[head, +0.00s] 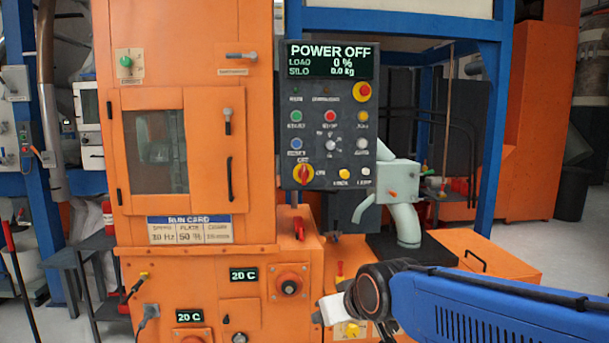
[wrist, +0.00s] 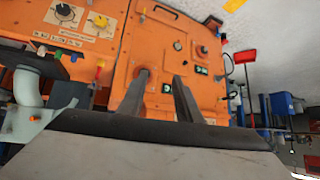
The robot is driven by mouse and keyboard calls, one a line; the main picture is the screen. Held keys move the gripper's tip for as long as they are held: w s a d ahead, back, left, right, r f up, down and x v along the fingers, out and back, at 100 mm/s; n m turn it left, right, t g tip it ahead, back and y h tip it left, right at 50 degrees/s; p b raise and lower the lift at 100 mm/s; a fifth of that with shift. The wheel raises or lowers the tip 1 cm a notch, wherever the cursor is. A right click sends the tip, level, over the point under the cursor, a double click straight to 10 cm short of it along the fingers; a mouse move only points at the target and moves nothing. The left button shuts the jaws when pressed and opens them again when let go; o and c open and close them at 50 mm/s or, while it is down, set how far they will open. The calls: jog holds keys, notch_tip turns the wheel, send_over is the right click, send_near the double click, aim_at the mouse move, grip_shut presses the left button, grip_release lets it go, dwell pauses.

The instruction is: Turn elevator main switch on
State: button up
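The dark control panel (head: 330,115) hangs on the orange elevator in the head view. Its display (head: 333,62) reads "POWER OFF", load 0 %, silo 0.0 kg. A red rotary switch on a yellow disc (head: 303,174), which looks like the main switch, sits at the panel's lower left, its red handle roughly upright. My gripper (head: 328,310) is low in the head view, below and right of that switch and apart from it. In the wrist view my gripper (wrist: 160,80) has two dark fingers spread apart with nothing held between them. I cannot make out the main switch in the wrist view.
A red and yellow emergency button (head: 362,91) sits at the panel's upper right. A grey box with a pipe (head: 405,215) stands right of the panel. An orange lid with a handle (head: 485,258) lies at right.

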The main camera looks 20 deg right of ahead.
jog(key=w+d+r+m+t+h, duration=0.1)
jog(key=w+r+t, duration=0.35)
jog(key=w, duration=0.45)
jog(key=w+d+r+t, duration=0.1)
jog(key=w+r+t, duration=0.3)
jog(key=w, duration=0.6)
jog(key=m+t+h, duration=0.2)
jog(key=t+h, duration=0.2)
jog(key=h, duration=0.2)
send_near(304, 171)
jog(key=x, duration=0.9)
jog(key=shift+d, duration=0.1)
jog(key=shift+c, duration=0.3)
jog(key=c, duration=0.6)
